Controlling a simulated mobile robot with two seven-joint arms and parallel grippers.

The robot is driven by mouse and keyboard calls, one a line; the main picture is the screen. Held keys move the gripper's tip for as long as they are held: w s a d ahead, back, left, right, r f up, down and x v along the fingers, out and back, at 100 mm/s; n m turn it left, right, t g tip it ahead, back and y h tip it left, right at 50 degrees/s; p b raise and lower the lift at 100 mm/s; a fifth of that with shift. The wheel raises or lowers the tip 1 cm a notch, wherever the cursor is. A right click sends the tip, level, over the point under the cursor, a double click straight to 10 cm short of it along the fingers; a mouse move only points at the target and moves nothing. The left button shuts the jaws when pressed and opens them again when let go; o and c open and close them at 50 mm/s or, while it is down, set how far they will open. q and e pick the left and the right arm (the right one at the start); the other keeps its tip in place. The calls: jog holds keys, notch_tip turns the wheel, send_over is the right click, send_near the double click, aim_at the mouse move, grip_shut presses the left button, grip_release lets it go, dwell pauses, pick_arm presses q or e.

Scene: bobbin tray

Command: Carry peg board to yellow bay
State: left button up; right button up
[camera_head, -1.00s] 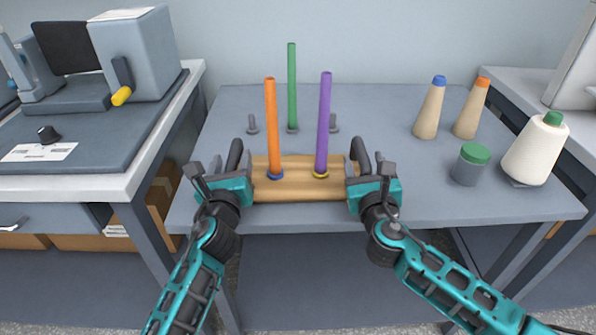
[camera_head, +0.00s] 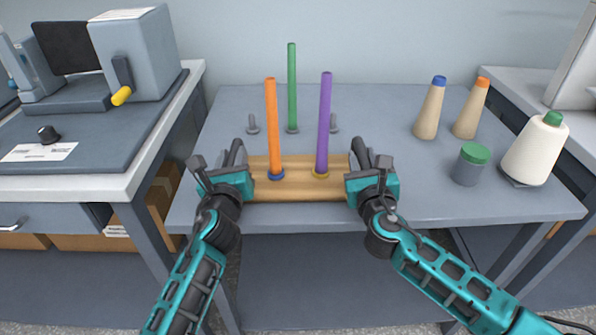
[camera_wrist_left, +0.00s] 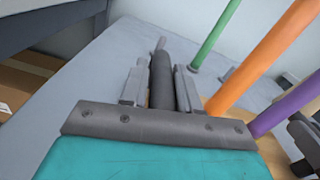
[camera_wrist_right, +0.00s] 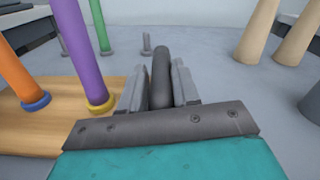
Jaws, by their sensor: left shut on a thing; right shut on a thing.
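The wooden peg board (camera_head: 300,190) lies at the front edge of the grey table. An orange peg (camera_head: 273,130) with a blue base ring and a purple peg (camera_head: 324,125) with a yellow base ring stand upright on it. My left gripper (camera_head: 234,158) is shut on a dark upright handle at the board's left end, which shows in the left wrist view (camera_wrist_left: 162,82). My right gripper (camera_head: 366,160) is shut on the matching handle at the right end, seen in the right wrist view (camera_wrist_right: 160,75). I cannot make out a yellow bay.
A green peg (camera_head: 292,90) stands behind the board between two short grey pins (camera_head: 253,124) (camera_head: 334,124). Two tan cones (camera_head: 430,108) (camera_head: 470,108), a green-lidded jar (camera_head: 469,164) and a white thread cone (camera_head: 535,150) stand to the right. A side bench (camera_head: 110,170) flanks the left.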

pick_arm(q)
grip_shut()
pick_arm(e)
grip_shut()
jog(key=shift+d, duration=0.1)
pick_arm(q)
jog(key=shift+r, duration=0.15)
pick_arm(e)
jog(key=shift+r, duration=0.15)
